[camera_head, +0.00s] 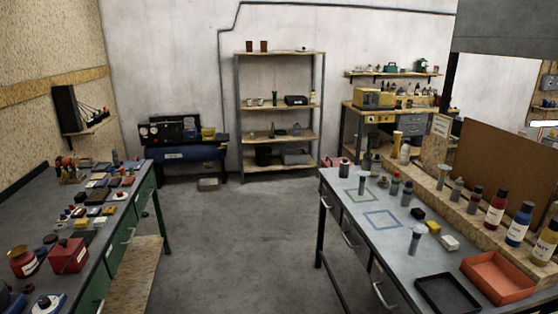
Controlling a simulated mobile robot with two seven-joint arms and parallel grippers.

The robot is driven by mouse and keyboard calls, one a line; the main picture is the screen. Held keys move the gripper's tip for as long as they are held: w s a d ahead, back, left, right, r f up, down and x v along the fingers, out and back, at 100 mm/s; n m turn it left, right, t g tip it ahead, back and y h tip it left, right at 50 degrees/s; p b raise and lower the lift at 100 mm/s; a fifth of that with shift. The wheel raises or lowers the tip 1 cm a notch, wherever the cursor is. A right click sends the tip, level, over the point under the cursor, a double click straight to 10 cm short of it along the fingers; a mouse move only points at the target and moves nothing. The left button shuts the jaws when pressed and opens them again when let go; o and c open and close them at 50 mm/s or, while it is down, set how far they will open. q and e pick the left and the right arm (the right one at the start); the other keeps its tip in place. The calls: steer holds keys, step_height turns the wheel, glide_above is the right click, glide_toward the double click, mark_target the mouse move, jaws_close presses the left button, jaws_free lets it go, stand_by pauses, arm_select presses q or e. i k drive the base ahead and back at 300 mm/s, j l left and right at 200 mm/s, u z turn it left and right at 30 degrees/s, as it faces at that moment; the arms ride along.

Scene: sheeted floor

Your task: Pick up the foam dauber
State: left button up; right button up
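No object is clearly recognisable as the foam dauber at this distance. On the right table (395,251), a small upright piece with a wide pale top and narrower grey-blue lower part (415,238) stands near the middle and may be a dauber. A similar slim upright piece (362,181) stands farther back, by the green square outline. Small bottles with reddish or blue parts (395,184) stand beside it. Neither of my grippers is in view.
A black tray (447,294) and a red-orange tray (497,279) lie at the right table's front. Labelled bottles (518,224) line a wooden ledge. A cluttered bench (92,216) stands left. Open floor (235,235) lies between, with shelves (279,111) behind.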

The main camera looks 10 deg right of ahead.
mark_target(384, 180)
steer(key=i+z, duration=0.1)
steer(key=i, duration=1.55)
steer(key=i+j+z, duration=0.15)
steer(key=i, duration=0.65)
steer(key=i+j, duration=0.15)
steer(key=i, duration=0.65)
steer(key=i+j+z, duration=0.15)
steer(key=i+z, duration=0.35)
steer(key=i+j+z, duration=0.3)
steer(key=z, duration=0.15)
steer(key=i+j+z, duration=0.7)
steer(key=j+z, duration=0.3)
